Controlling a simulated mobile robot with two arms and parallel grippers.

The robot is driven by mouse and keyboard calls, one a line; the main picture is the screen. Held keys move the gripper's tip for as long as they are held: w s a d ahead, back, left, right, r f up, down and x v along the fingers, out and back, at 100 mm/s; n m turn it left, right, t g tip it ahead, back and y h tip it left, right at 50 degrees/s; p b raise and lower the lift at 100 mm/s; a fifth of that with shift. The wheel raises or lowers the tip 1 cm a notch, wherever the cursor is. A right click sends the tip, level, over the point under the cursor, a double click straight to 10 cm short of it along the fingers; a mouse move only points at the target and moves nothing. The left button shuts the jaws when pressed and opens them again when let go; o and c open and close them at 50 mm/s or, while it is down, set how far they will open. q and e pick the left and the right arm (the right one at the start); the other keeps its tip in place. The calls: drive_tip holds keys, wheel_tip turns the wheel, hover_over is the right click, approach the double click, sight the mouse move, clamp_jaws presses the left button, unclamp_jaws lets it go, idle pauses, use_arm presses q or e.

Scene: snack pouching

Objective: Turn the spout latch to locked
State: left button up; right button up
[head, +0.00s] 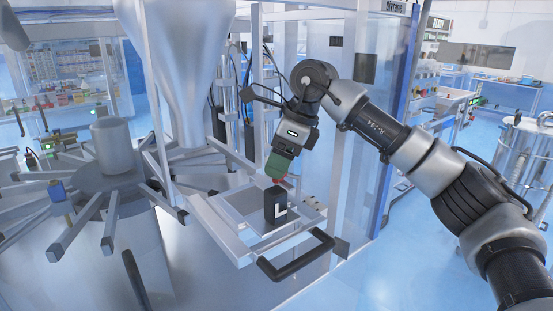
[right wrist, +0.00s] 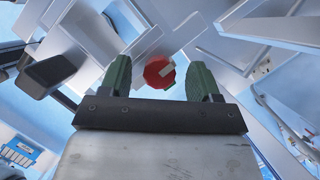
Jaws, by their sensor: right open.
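In the head view, the right gripper (head: 278,166) points down over a black block (head: 275,206) with a white L-shaped mark. Only a bit of red (head: 284,181) shows by the fingertips there. The right gripper is open and holds nothing. I cannot read which position the latch is in. My left gripper is not in view.
A metal frame (head: 222,225) with a black bar handle (head: 296,259) surrounds the block. A machine with radiating metal arms (head: 75,232) stands at left under a large hopper (head: 180,60). A clear panel (head: 350,190) stands close behind my right arm.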

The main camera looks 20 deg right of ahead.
drive_tip(key=shift+f, duration=0.3)
drive_tip(key=shift+s+d+f, duration=0.1)
drive_tip(key=shift+d, duration=0.05)
drive_tip(key=shift+c, duration=1.4)
drive_tip(key=c, duration=0.6)
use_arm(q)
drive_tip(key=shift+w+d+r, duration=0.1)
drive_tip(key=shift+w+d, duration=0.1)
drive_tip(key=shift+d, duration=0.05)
